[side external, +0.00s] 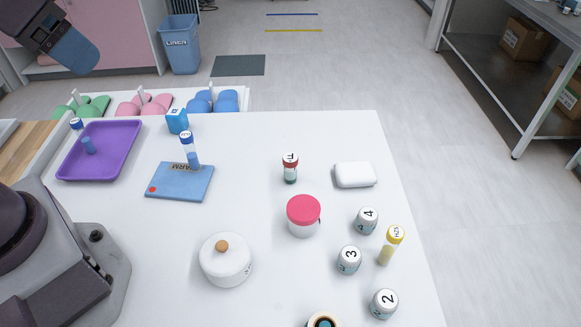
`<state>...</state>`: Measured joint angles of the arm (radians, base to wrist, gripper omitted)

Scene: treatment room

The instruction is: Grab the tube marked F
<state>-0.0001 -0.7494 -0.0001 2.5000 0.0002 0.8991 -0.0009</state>
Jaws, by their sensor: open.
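My gripper (79,54), dark with a blue end, is at the top left corner, high and far from this tube. It is open, and I see nothing in it. A blue-capped tube (189,150) stands at the blue mat (180,193). Another blue-capped tube (82,134) is at the purple tray (112,165). A yellow-capped tube (390,245) stands at the right.
Near the red-capped tube are a pink-lidded jar (303,215) and a white block (355,175). A white lidded pot (226,260) and numbered jars, such as jar 3 (348,260), stand further forward. A small blue box (177,121) is behind the mat. The table behind the red-capped tube is clear.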

